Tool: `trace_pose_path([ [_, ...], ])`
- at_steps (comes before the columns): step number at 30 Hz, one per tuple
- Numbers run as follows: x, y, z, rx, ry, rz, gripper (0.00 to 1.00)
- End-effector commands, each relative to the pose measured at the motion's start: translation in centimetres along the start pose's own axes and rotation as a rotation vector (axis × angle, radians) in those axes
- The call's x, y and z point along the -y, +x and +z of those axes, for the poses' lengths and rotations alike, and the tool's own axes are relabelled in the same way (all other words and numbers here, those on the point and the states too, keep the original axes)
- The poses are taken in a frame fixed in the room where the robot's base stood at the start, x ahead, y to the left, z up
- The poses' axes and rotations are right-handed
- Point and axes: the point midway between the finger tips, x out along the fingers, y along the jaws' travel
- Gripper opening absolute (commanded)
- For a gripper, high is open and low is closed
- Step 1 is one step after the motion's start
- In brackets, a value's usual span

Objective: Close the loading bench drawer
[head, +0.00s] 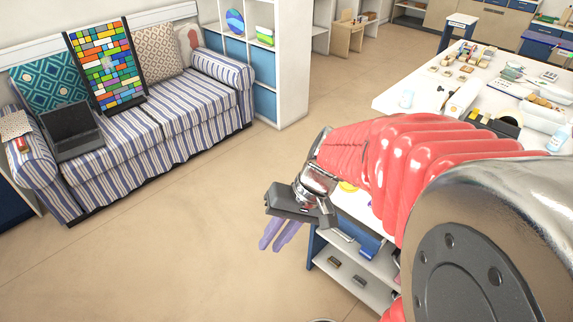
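My gripper (272,249) hangs over the bare floor, left of the white bench, with two purple fingers pointing down. A narrow gap shows between the fingers, and nothing is held. The white bench (390,97) stands at the right, with open shelves (345,270) under its near end. My red-sleeved arm hides much of its front. I cannot tell whether this is the loading bench. No loading bench drawer can be made out for certain, so whether it is open or shut does not show.
Clear floor (180,235) lies between sofa and bench. Blue-fronted cabinets (540,47) stand at the far right.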

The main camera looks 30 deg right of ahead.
Motion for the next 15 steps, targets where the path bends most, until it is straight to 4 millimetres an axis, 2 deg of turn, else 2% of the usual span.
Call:
trace_pose_path([
  [15, -4.6, 3.5, -5.3, 0.042, 0.309, -0.373, 0.17],
])
